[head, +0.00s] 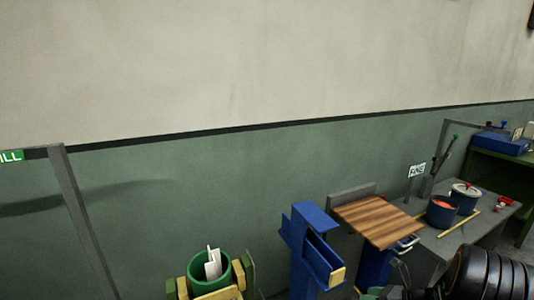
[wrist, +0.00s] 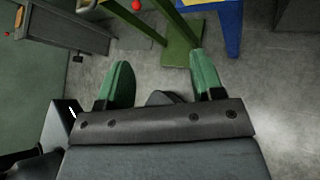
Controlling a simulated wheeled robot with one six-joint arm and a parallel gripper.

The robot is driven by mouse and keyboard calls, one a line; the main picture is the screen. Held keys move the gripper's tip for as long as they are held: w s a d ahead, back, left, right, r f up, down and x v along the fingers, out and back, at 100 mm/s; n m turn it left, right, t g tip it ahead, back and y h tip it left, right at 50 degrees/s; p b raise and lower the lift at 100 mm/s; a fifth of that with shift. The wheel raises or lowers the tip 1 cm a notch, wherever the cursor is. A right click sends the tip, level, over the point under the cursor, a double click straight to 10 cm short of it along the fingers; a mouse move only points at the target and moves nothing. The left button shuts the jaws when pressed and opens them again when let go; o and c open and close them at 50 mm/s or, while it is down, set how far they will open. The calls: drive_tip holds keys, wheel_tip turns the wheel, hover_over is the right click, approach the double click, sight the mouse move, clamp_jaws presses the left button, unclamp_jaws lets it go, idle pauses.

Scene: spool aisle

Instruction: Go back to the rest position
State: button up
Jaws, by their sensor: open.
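My gripper (wrist: 162,76) shows in the wrist view with its two green fingers spread wide apart. Nothing is between them but the grey floor behind. In the head view, part of my dark ribbed arm fills the lower right corner. My fingers cannot be made out clearly there.
In the head view, a wooden board (head: 378,220) tops a blue stand. Left of it are a blue beam-shaped stand (head: 303,255) and a green bin (head: 196,274). A grey bench (head: 462,236) holds a dark blue pot (head: 442,211). Bare grey floor (wrist: 275,75) shows in the wrist view.

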drive_tip(key=s+a+r+n+g+h, duration=0.1)
drive_tip(key=s+a+r+n+h, duration=0.4)
drive_tip(key=n, duration=1)
drive_tip(key=s+a+r+n+g+h, duration=0.2)
drive_tip(key=s+a+r+n+h, duration=0.3)
drive_tip(key=s+a+r+n, duration=0.4)
drive_tip(key=s+r+n, duration=0.1)
drive_tip(key=n, duration=0.5)
drive_tip(key=shift+s+a+p, duration=0.15)
drive_tip(key=shift+a+p, duration=0.1)
drive_tip(key=shift+p, duration=0.1)
